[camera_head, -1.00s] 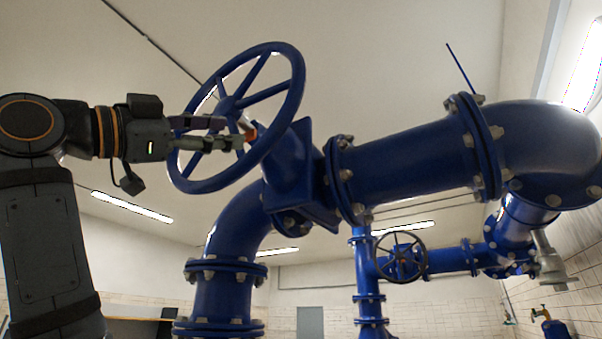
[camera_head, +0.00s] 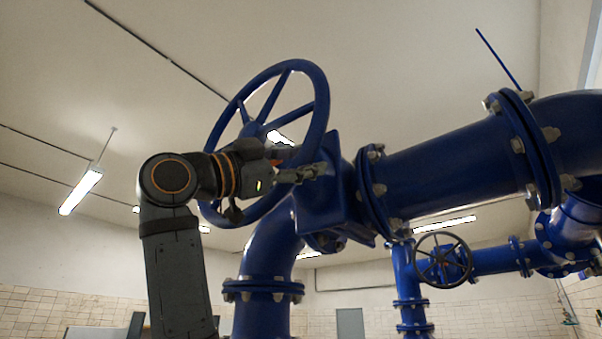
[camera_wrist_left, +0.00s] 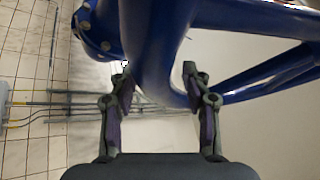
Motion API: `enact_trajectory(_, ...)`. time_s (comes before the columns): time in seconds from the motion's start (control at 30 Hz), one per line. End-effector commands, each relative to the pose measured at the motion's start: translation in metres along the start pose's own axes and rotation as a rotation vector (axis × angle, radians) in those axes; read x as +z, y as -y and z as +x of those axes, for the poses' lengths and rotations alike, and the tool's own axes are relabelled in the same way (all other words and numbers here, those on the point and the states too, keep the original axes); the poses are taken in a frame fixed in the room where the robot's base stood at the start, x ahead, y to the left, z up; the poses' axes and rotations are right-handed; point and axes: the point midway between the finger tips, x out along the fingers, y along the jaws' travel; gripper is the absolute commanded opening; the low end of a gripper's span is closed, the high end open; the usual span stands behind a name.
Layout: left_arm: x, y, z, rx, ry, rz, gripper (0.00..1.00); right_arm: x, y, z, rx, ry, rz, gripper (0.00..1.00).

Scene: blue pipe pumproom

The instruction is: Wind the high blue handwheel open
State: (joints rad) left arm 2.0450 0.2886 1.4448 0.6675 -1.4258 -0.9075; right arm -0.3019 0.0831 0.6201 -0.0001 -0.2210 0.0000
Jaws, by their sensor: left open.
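The high blue handwheel (camera_head: 321,100) stands tilted at the end of a thick blue valve body, its spokes and hub partly behind my left gripper. My left gripper (camera_head: 312,172) reaches across the wheel from the left to the lower right of its rim. In the left wrist view the handwheel rim (camera_wrist_left: 158,50) runs between the two fingers of my left gripper (camera_wrist_left: 158,76). The fingers are spread, with a gap visible beside the rim on the right. Whether the left finger touches the rim I cannot tell. My right gripper is in neither view.
The thick blue pipe (camera_head: 450,170) with bolted flanges runs right from the valve. A bent blue pipe (camera_head: 265,260) goes down below it. A smaller dark handwheel (camera_head: 442,260) sits lower right, farther back. Open room lies to the left.

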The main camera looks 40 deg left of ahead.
Motion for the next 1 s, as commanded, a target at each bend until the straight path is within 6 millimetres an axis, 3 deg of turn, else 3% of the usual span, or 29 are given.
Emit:
enact_trajectory(0.1, 0.0003, -0.0004, -0.0003, 0.000, 0.000, 0.000, 0.48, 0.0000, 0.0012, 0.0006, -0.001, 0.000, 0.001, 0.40)
enact_trajectory(0.47, 0.0000, -0.0002, -0.0005, 0.000, 0.000, 0.000, 0.00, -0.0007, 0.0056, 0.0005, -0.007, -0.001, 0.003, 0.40)
enact_trajectory(1.0, -0.0092, 0.0016, 0.0051, -0.024, 0.007, -0.042, 0.00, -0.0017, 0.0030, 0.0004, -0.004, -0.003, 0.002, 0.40)
